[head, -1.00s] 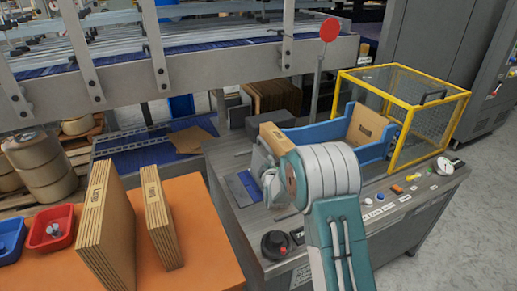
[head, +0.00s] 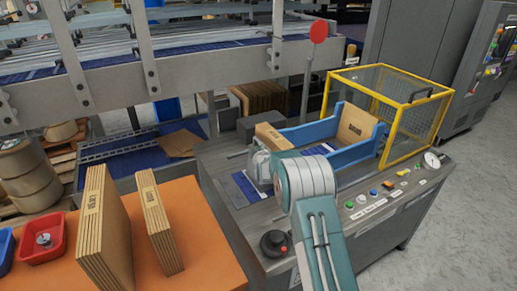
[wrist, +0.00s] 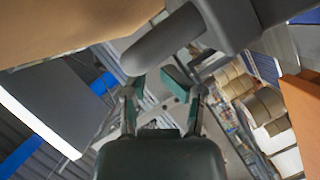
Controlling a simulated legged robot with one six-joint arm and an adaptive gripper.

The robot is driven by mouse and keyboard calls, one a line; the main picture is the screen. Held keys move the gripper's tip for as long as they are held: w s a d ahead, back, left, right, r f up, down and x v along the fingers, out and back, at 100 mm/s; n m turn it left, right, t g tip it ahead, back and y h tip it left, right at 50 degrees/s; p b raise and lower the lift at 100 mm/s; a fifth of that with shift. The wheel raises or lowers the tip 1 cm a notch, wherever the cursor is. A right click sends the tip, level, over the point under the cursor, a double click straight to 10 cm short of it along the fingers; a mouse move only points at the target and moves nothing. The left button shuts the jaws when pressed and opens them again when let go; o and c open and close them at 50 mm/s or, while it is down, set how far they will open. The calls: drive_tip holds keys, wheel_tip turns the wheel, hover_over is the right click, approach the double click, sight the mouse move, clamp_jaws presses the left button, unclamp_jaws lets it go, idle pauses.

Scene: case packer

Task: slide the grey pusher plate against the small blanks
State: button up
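Brown cardboard blanks (head: 270,139) stand at the left end of a blue-walled tray (head: 308,130) on the grey bench. Another brown blank stack (head: 356,124) with a dark label stands upright at the tray's right end. I cannot tell which are the small blanks. My gripper (wrist: 164,88) is open, its fingers apart with nothing between the tips. A dark grey rounded bar (wrist: 165,45) lies close in front of the fingertips; it may belong to the pusher plate. In the head view my arm hides the fingers, and I cannot make out the plate clearly.
A yellow-framed mesh guard (head: 408,95) stands right of the tray. Buttons and a black knob (head: 274,242) line the bench front. An orange table (head: 205,250) at left holds two cardboard packs (head: 105,230) and a red bin (head: 42,235).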

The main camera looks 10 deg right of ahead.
drive_tip(key=shift+w+d, duration=0.25)
drive_tip(key=shift+w, duration=0.1)
drive_tip(key=shift+w+d+f, duration=0.1)
drive_tip(key=shift+w+d, duration=0.05)
drive_tip(key=shift+d, duration=0.3)
drive_tip(key=shift+w+d+f, duration=0.1)
drive_tip(key=shift+d, duration=0.35)
drive_tip(key=shift+a, duration=0.4)
clamp_jaws()
drive_tip(key=shift+a, duration=0.3)
drive_tip(key=shift+c, duration=0.3)
unclamp_jaws()
drive_tip(key=shift+d, duration=0.25)
drive_tip(key=shift+o, duration=0.3)
drive_tip(key=shift+d, duration=0.2)
